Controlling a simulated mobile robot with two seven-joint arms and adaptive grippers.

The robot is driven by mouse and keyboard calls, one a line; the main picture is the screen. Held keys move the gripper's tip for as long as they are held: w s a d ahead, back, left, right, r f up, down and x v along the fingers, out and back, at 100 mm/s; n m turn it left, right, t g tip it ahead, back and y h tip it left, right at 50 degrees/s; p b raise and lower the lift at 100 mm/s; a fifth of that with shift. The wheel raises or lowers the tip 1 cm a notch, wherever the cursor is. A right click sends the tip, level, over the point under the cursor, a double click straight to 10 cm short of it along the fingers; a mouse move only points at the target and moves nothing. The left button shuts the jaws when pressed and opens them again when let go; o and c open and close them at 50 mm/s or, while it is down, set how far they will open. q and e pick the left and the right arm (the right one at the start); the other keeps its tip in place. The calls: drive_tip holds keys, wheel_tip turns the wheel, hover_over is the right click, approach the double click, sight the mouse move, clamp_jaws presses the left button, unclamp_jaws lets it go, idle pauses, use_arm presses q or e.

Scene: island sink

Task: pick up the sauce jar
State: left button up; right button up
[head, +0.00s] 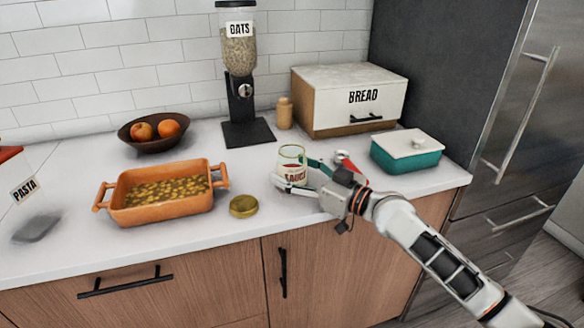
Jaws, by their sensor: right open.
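The sauce jar (292,158) is a small clear glass with red "SAUCE" lettering, standing upright on the white counter. My right gripper (293,174) reaches in from the right with its fingers spread. One pale finger passes in front of the jar's lower part, and the other finger lies at its right side near the rim. The jaws are open around the jar; I cannot tell whether either finger touches it. A round gold lid (243,206) lies flat on the counter to the left of the jar. My left gripper is not in view.
An orange baking dish (152,214) sits left of the lid. A fruit bowl (127,141), an oats dispenser (241,90), a wooden shaker (285,113) and a bread box (320,95) stand behind. A teal lidded dish (412,159) is at right. The counter's front edge is close.

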drive_tip(key=c, duration=1.5)
drive_tip(key=shift+r, duration=0.1)
